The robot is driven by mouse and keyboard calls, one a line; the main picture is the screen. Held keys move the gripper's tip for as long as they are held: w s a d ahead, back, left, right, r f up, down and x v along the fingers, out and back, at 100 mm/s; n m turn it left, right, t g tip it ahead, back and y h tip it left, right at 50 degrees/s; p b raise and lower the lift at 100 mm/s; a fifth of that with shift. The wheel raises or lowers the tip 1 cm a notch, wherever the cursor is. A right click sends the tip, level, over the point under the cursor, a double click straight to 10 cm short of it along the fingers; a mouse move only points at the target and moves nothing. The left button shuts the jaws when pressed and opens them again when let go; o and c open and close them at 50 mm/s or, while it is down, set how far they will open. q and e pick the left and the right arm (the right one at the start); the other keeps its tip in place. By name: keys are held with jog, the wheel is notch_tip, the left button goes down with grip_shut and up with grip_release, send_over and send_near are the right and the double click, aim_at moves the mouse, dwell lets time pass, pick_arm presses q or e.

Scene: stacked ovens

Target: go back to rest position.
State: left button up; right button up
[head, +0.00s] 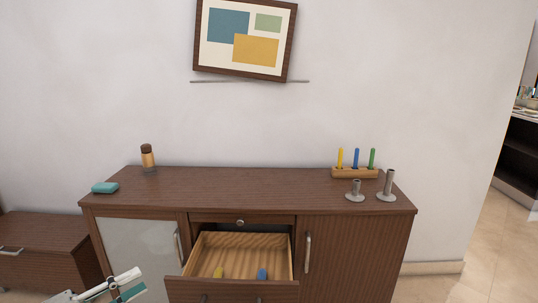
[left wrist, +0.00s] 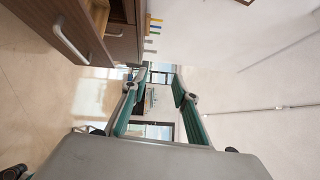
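My left gripper (head: 133,282) shows at the bottom left of the head view, in front of the cabinet's glass door and left of the open drawer. In the left wrist view the left gripper (left wrist: 160,78) has its two fingers spread apart with nothing between them. The fingers point into free room, with the cabinet off to the left of that picture. My right gripper is in neither view.
The brown cabinet (head: 255,184) has its middle drawer (head: 242,244) pulled out, with a yellow item (head: 219,272) and a blue item (head: 262,273) inside. On top are a teal block (head: 105,188), a brown-capped bottle (head: 148,157), a peg holder (head: 355,172) and two grey holders (head: 386,187).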

pick_arm(q)
jog(key=s+d+f+n+t+y+b, duration=0.1)
jog(key=s+d+f+n+y+b, duration=0.15)
jog(key=f+n, duration=0.35)
jog(key=s+d+f+n+t+y+b, duration=0.15)
jog(key=s+f+n, duration=0.25)
jog(key=f, duration=0.4)
jog(key=s+d+f+n+t+y+b, duration=0.1)
jog(key=s+d+f+n+y+b, duration=0.15)
jog(key=f+n, duration=0.3)
jog(key=s+d+f+n+g+y+b, duration=0.2)
jog(key=s+d+f+n+g, duration=0.15)
jog(key=s+f, duration=0.35)
jog(key=s+d+f+n+g+y+b, duration=0.2)
jog(key=s+f+n, duration=0.2)
jog(key=s+f, duration=0.2)
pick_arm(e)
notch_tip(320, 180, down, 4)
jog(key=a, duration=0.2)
pick_arm(q)
notch_tip(320, 180, up, 6)
jog(key=s+p, duration=0.1)
jog(key=p, duration=1.3)
jog(key=shift+a+n+p, duration=0.3)
jog(key=shift+n+p, duration=0.1)
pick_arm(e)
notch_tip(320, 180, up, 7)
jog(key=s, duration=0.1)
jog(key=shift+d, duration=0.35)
